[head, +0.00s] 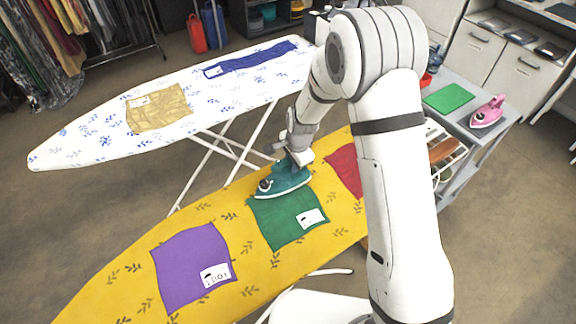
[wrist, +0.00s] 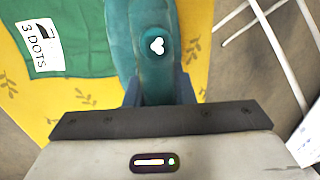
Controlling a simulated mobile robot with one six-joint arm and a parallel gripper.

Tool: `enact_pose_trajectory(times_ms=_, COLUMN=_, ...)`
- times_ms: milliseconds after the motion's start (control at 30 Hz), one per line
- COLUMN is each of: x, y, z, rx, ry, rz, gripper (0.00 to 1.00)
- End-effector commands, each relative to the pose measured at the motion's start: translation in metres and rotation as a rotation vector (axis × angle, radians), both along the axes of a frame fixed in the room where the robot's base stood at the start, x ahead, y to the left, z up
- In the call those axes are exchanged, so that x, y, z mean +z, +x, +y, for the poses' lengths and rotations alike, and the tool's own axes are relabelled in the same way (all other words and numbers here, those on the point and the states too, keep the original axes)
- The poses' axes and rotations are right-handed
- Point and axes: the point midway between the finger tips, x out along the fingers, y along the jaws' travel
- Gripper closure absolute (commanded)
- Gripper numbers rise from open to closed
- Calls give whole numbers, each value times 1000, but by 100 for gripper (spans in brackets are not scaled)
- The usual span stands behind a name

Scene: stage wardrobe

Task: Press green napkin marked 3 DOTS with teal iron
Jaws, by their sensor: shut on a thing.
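The teal iron (head: 284,183) is at the far edge of the green napkin (head: 285,222) on the yellow ironing board. My gripper (head: 298,160) is shut on the iron's handle from above. In the wrist view the iron (wrist: 148,45) fills the space between the fingers (wrist: 157,92). The green napkin (wrist: 70,45) lies to the left there, and its white label (wrist: 38,47) reads 3 DOTS with an iron symbol. The iron covers part of the napkin's far side. I cannot tell whether its soleplate touches the cloth.
A purple napkin (head: 190,262) and a red napkin (head: 345,168) lie on the yellow board (head: 125,275). A white board (head: 85,135) behind holds tan (head: 160,108) and blue (head: 252,60) cloths. A pink iron (head: 488,113) and green mat (head: 448,97) are on the right-hand table.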

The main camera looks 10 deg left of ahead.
Motion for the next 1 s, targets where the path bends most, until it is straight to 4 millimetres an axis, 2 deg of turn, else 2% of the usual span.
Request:
enact_pose_trajectory(times_ms=33, x=17, y=1, z=2, rx=3, ry=4, rz=-8, gripper=100)
enact_pose_trajectory(times_ms=133, x=37, y=0, z=3, rx=5, ry=4, rz=-9, gripper=100)
enact_pose_trajectory(times_ms=1000, x=86, y=-1, z=5, rx=8, ry=2, rz=-6, gripper=100)
